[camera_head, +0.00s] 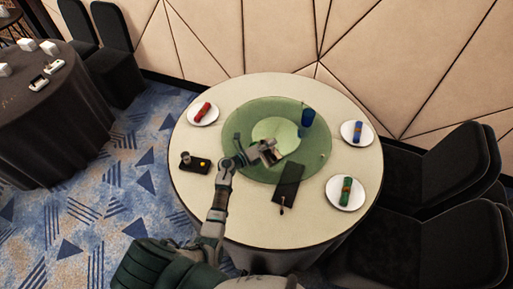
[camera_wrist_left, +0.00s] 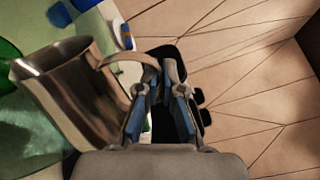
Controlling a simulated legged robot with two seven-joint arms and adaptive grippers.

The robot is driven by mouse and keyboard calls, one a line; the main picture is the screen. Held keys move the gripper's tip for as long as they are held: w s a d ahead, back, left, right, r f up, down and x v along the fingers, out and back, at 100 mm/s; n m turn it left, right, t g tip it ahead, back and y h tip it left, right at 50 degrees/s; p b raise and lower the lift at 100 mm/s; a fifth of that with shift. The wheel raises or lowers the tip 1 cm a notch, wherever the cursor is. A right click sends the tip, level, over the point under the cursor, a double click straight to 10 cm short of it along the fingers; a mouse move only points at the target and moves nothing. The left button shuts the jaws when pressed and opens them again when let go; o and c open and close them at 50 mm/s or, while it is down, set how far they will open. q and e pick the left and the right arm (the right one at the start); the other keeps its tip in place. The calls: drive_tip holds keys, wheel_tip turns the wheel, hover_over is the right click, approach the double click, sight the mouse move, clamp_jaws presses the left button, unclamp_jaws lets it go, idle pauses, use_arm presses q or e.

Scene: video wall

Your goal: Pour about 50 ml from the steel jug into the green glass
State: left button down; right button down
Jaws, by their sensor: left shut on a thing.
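My left gripper (camera_head: 262,152) is over the green round turntable (camera_head: 240,122), shut on the steel jug (camera_head: 273,154). In the left wrist view the jug (camera_wrist_left: 72,88) is a shiny open-topped vessel, with its handle (camera_wrist_left: 124,64) running in between the fingers (camera_wrist_left: 158,105). The jug leans in that picture; I cannot tell its true tilt or see inside it. A dark green shape at the left edge of the wrist view (camera_wrist_left: 8,50) may be the green glass, partly cut off. In the head view a small green shape (camera_head: 302,131) stands beside a blue glass (camera_head: 308,117). My right gripper is not in view.
White plates with red (camera_head: 203,109), blue (camera_head: 357,131) and green (camera_head: 346,190) napkin rolls stand around the cream table (camera_head: 222,222). A black folder (camera_head: 288,182) lies at the front, a dark tray (camera_head: 195,163) at the left. Black chairs (camera_head: 430,170) stand right.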

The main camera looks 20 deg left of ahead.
sight(276, 159)
use_arm(q)
drive_tip(key=shift+r, duration=0.15)
drive_tip(key=shift+w+a, duration=0.1)
drive_tip(key=d+f+m+b, duration=0.1)
drive_tip(key=f+b, duration=0.1)
drive_tip(key=s+d+f+m+b, duration=0.1)
drive_tip(key=f+m+b, duration=0.1)
drive_tip(key=s+d+f+m+b, duration=0.1)
drive_tip(key=f+b, duration=0.1)
drive_tip(key=shift+s+d+m+b, duration=0.25)
drive_tip(key=shift+d+m+b, duration=0.05)
drive_tip(key=shift+d+b, duration=0.1)
drive_tip(key=shift+d+m, duration=0.2)
drive_tip(key=shift+m, duration=0.2)
drive_tip(key=shift+r, duration=0.15)
drive_tip(key=shift+s+d+f+m+b, duration=0.3)
drive_tip(key=shift+d+f+m+b, duration=0.3)
drive_tip(key=shift+f+m+b, duration=0.4)
drive_tip(key=shift+r, duration=0.15)
